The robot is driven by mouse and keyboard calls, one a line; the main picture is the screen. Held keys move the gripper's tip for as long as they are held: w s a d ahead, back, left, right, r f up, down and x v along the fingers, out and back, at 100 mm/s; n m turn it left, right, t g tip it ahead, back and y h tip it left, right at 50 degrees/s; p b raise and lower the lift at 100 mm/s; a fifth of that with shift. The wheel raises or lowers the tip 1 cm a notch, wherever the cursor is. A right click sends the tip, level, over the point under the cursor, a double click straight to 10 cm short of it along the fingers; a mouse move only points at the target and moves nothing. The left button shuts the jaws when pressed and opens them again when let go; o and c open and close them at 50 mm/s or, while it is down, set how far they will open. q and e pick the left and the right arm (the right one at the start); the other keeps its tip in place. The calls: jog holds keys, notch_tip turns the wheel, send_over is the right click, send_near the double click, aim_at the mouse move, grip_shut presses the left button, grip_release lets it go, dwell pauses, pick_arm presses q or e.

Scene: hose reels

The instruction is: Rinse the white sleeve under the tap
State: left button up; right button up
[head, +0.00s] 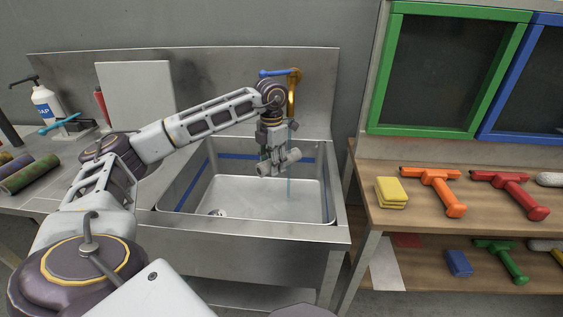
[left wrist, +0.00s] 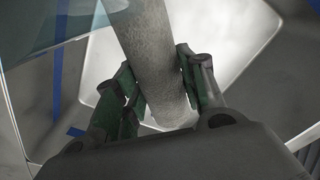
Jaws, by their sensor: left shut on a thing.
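My left gripper (head: 275,155) is over the sink (head: 250,232), shut on the white sleeve (head: 289,158). The sleeve lies roughly level and crosswise in the fingers, above the basin floor. In the left wrist view the sleeve (left wrist: 152,50) is a speckled, greyish-white roll between the dark green fingers. The brass tap (head: 292,97) with a blue lever stands behind my wrist. A thin bluish water stream (head: 289,190) falls beside the sleeve's right end. A bluish see-through shape (left wrist: 45,30) reaches the sleeve's far end in the wrist view. I cannot tell whether water touches the sleeve.
A soap bottle (head: 46,103) and a white board (head: 136,92) stand at the left. A round drain (head: 216,212) shows in the basin. The right-hand shelf holds yellow sponges (head: 391,193), an orange roller tool (head: 438,187) and a red one (head: 515,190).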

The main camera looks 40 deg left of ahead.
pick_arm(q)
jog(key=shift+s+a+r, duration=0.1)
jog(key=shift+r, duration=0.05)
dwell(0.4)
jog(key=shift+s+d+r, duration=0.2)
jog(key=shift+s+d, duration=0.05)
jog(key=shift+s, duration=0.25)
jog(key=shift+s+d+r, duration=0.2)
jog(key=shift+s, duration=0.25)
jog(key=shift+s+d+r+p, duration=0.15)
jog(key=shift+s+d+r, duration=0.2)
jog(key=shift+s+d, duration=0.6)
jog(key=shift+s+d+r+p, duration=0.1)
jog(key=shift+s+d+r, duration=0.3)
jog(key=shift+s, duration=0.85)
jog(key=shift+s+d+r+p, duration=0.15)
jog(key=shift+s+d+r, duration=0.1)
jog(key=shift+s+d, duration=0.75)
